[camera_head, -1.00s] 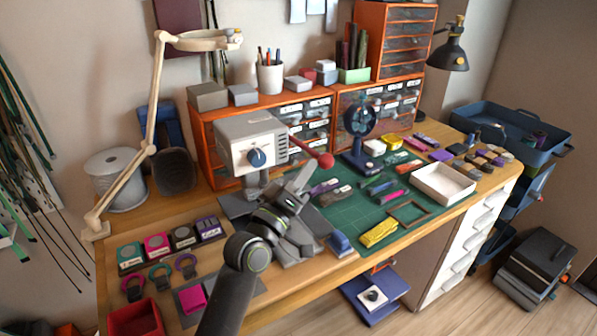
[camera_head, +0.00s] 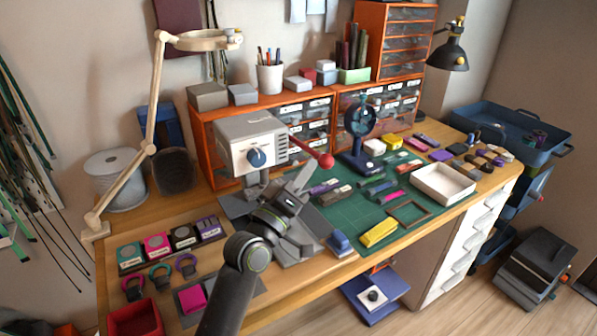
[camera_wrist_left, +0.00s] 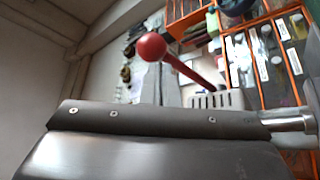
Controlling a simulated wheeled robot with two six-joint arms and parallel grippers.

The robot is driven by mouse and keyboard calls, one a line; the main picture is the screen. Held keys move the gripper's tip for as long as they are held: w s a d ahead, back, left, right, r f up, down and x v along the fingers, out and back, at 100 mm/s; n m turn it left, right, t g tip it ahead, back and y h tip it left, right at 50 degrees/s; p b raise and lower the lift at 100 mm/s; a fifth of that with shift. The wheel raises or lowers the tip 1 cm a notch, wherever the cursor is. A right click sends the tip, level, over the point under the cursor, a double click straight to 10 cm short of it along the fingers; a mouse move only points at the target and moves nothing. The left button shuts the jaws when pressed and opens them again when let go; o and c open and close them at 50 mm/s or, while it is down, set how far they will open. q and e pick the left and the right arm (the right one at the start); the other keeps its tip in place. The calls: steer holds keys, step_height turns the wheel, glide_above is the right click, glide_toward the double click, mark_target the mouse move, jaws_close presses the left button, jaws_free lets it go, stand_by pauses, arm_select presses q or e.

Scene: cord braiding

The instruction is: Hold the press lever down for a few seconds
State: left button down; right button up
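The press (camera_head: 252,143) is a light grey box with a blue knob on its front, standing on the left half of the bench. Its lever (camera_head: 303,149) sticks out to the right and slopes down to a red ball (camera_head: 326,161). My left gripper (camera_head: 306,180) is just below and left of the ball, in front of the press. In the left wrist view the red ball (camera_wrist_left: 152,46) and its rod stand beyond a dark gripper part, with a gap in the picture. Whether the fingers are open is unclear. My right gripper is out of view.
A green cutting mat (camera_head: 345,210) with small tools lies right of the press. A blue fan (camera_head: 360,135) stands behind it, and a white tray (camera_head: 443,186) lies farther right. Orange drawer units (camera_head: 315,122) line the back. A lamp arm (camera_head: 150,130) rises at left.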

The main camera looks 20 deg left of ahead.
arm_select(q)
steer(key=shift+w+d+f+g, duration=0.1)
steer(key=shift+w+f+g, duration=0.1)
steer(key=shift+f+g, duration=0.15)
steer(key=b+v, duration=0.4)
steer(key=v, duration=1.3)
steer(key=shift+s+b, duration=0.25)
steer(key=shift+b, duration=0.1)
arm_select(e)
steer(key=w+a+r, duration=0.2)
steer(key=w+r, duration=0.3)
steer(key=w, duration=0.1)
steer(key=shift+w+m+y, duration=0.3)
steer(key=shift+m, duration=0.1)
arm_select(q)
steer(key=shift+f, duration=0.15)
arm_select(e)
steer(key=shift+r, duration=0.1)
